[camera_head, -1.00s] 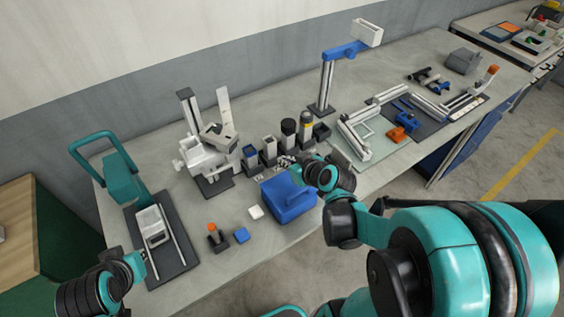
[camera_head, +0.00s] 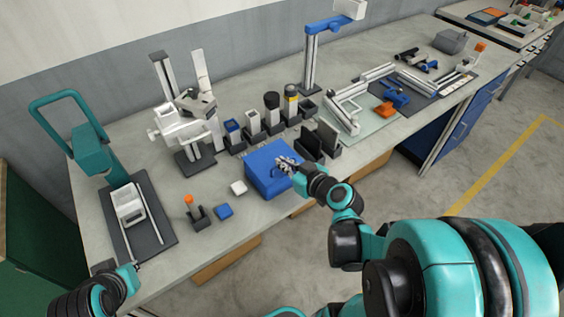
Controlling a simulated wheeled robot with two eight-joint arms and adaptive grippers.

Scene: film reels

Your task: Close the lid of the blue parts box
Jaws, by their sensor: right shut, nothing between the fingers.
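The blue parts box (camera_head: 262,170) sits near the front edge of the table, in the middle of the head view. Its blue top looks flat and lies level over the box, so the lid appears down. My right gripper (camera_head: 287,165) is shut and empty, low over the right part of the lid; its fingers hide part of the top. I cannot tell whether they touch it. My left gripper (camera_head: 134,269) is only partly seen at the lower left, away from the box; its fingers are too small to read.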

